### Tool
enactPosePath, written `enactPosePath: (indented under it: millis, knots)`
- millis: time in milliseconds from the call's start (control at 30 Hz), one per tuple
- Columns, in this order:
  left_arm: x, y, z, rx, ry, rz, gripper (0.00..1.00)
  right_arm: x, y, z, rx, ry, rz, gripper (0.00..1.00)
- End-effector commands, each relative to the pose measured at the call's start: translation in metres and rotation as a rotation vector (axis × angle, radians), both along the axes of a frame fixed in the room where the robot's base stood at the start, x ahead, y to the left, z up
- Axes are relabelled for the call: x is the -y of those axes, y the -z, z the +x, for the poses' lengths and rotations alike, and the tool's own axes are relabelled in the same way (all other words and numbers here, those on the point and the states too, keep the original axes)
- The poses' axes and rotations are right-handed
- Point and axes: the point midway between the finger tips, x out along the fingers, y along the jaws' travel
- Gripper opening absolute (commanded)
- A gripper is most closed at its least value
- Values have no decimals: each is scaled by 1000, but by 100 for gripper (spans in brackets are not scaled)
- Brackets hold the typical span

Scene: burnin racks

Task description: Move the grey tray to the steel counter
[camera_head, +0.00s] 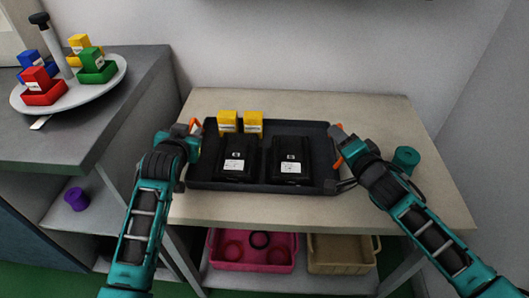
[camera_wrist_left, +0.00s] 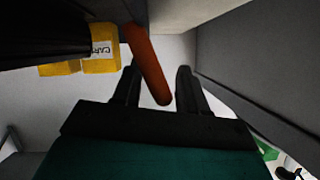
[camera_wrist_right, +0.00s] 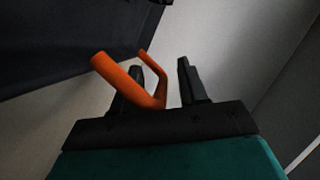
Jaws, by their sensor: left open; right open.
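The dark grey tray (camera_head: 262,184) sits on the light wooden-topped table, with an orange handle at each short end. It holds two black boxes with white labels (camera_head: 237,158) (camera_head: 291,160) and two yellow blocks (camera_head: 228,122) (camera_head: 253,123). My left gripper (camera_head: 190,135) is open at the left orange handle; in the left wrist view the handle (camera_wrist_left: 148,62) reaches between the fingers (camera_wrist_left: 155,85). My right gripper (camera_head: 341,160) is open at the right handle; in the right wrist view this handle (camera_wrist_right: 125,80) lies by the left finger. The grey counter (camera_head: 130,85) stands at the left.
A teal cylinder (camera_head: 406,158) is on the table right of the tray. A pink bin (camera_head: 254,262) and a tan bin (camera_head: 341,263) are below. A purple spool (camera_head: 76,199) lies on a lower shelf.

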Motion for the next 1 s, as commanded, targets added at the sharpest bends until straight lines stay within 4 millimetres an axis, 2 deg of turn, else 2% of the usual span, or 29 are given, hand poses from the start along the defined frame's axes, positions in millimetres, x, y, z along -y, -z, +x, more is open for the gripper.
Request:
enactPosePath:
  millis: [333,767,1000]
  knots:
    - [0,1,2,-1,0,0,41,-1,0,2,0,0,0,42]
    - [0,1,1,-1,0,0,0,-1,0,2,0,0,0,1]
    - [0,1,1,-1,0,0,0,-1,0,2,2,-1,1,0]
